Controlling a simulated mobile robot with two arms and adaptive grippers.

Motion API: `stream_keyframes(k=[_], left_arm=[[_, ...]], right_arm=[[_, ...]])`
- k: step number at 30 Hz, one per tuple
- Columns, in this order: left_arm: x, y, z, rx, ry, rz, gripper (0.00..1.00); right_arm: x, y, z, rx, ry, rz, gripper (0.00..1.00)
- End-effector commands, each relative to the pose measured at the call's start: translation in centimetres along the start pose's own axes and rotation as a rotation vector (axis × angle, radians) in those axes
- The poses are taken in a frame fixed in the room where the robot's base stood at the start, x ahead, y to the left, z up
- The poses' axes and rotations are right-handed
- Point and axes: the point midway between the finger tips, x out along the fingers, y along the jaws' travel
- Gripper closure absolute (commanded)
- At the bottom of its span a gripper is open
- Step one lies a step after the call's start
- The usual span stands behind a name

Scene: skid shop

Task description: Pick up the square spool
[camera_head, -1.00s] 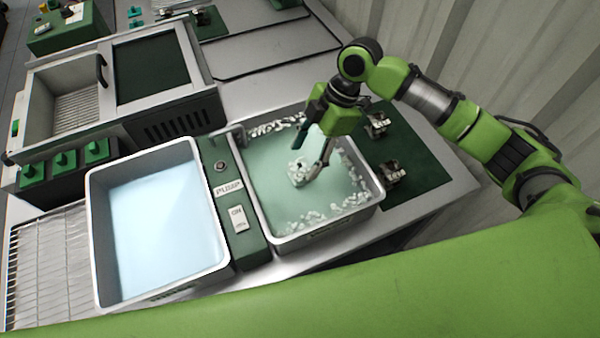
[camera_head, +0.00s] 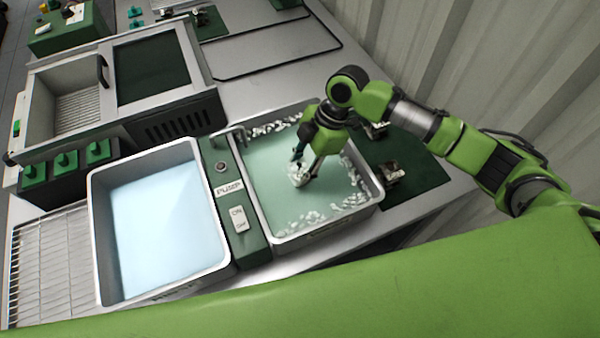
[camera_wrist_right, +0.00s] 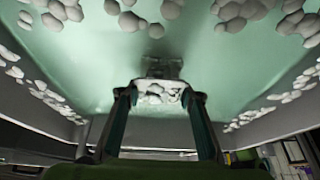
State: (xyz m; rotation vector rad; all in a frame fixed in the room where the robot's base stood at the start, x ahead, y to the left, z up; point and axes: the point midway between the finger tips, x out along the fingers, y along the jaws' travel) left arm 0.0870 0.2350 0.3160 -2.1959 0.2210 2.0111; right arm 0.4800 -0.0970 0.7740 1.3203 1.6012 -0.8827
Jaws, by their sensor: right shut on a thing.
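The square spool (camera_head: 298,176) is a small pale metal block in the right basin (camera_head: 268,209), partly covered with white foam. My right gripper (camera_head: 303,166) reaches down into this basin from the right and is shut on the spool. In the right wrist view the spool (camera_wrist_right: 160,92) sits between the two fingertips of my right gripper (camera_wrist_right: 158,97), with white foam on its near face. Its lower part is hard to make out. My left gripper is not in view.
White foam lines the basin's walls. A second basin (camera_head: 160,215) with pale blue liquid stands to the left, past a green pump panel (camera_head: 230,195) with a switch. Metal parts (camera_head: 390,174) sit on a green mat (camera_head: 412,165) right of the basin. A wire rack (camera_head: 48,262) lies far left.

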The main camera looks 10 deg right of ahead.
Motion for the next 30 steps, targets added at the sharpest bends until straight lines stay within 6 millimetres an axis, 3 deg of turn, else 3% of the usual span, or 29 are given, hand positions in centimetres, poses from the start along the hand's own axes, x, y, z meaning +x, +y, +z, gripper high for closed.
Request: stream_keyframes(k=[8, 14, 23, 30], left_arm=[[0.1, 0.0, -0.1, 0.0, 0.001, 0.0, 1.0], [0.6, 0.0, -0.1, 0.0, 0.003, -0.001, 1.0], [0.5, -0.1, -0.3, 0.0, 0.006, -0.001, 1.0], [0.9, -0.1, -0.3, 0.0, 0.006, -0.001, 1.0]], right_arm=[[-0.5, 0.1, -0.2, -0.001, 0.001, 0.002, 0.94], [-2.8, 0.2, -1.1, -0.003, 0.0, 0.005, 0.94], [-9.0, -4.8, -2.1, -0.003, -0.003, 0.005, 0.94], [-11.5, -9.9, -1.7, -0.001, -0.003, 0.002, 0.94]])
